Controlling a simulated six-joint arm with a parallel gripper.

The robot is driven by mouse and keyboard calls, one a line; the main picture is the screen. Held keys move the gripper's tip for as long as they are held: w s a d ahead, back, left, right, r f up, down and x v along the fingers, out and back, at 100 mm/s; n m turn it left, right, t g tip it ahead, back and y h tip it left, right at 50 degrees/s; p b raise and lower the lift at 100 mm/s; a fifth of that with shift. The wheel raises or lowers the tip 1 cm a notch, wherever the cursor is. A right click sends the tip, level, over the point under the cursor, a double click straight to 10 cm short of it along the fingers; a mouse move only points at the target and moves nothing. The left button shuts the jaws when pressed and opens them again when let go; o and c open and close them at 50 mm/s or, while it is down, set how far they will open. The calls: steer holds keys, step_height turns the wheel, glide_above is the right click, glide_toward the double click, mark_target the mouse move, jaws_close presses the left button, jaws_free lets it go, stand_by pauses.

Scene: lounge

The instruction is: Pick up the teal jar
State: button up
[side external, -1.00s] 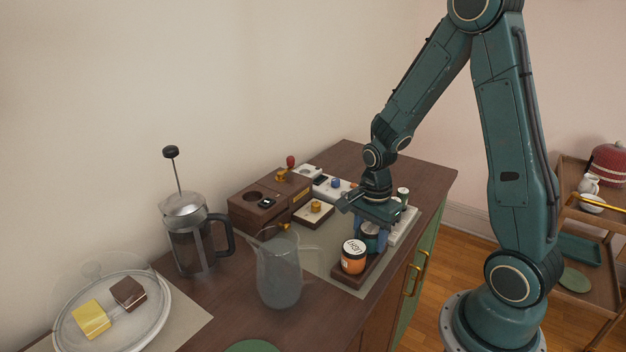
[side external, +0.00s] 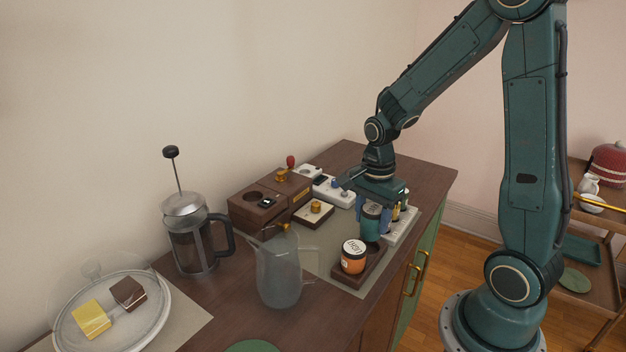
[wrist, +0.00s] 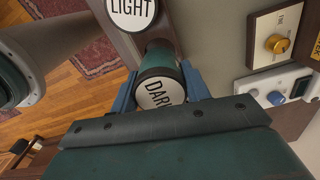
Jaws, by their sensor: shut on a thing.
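The teal jar (side external: 371,224) is held between the blue fingers of my gripper (side external: 372,214). It hangs upright just above the brown wooden tray (side external: 376,263), over a dark round recess. In the wrist view the jar (wrist: 158,62) has a white lid lettered "DAR…", the rest hidden by my gripper (wrist: 160,92), whose fingers press its two sides. An orange jar (side external: 353,261) with a white lid stands at the near end of the tray, and its lid reads "LIGHT" in the wrist view (wrist: 132,10).
A clear pitcher (side external: 279,275) and a French press (side external: 190,240) stand left of the tray. Behind are a brown box (side external: 262,205), a small gold-knobbed panel (side external: 314,213) and white panels. A covered cake plate (side external: 110,315) is front left. The cabinet edge is close on the right.

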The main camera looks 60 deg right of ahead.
mark_target(370, 207)
step_height(370, 207, up, 15)
stand_by(0.4)
steer(key=shift+f, duration=0.1)
steer(key=shift+w, duration=0.15)
stand_by(0.4)
steer(key=w+a+f, duration=0.2)
steer(key=w+a, duration=0.1)
steer(key=w, duration=1.2)
steer(key=w+a+f, duration=0.3)
steer(key=w, duration=1.1)
steer(key=shift+w+a, duration=0.15)
steer(key=shift+w, duration=0.25)
steer(key=shift+f, duration=0.2)
steer(key=shift+f, duration=2.95)
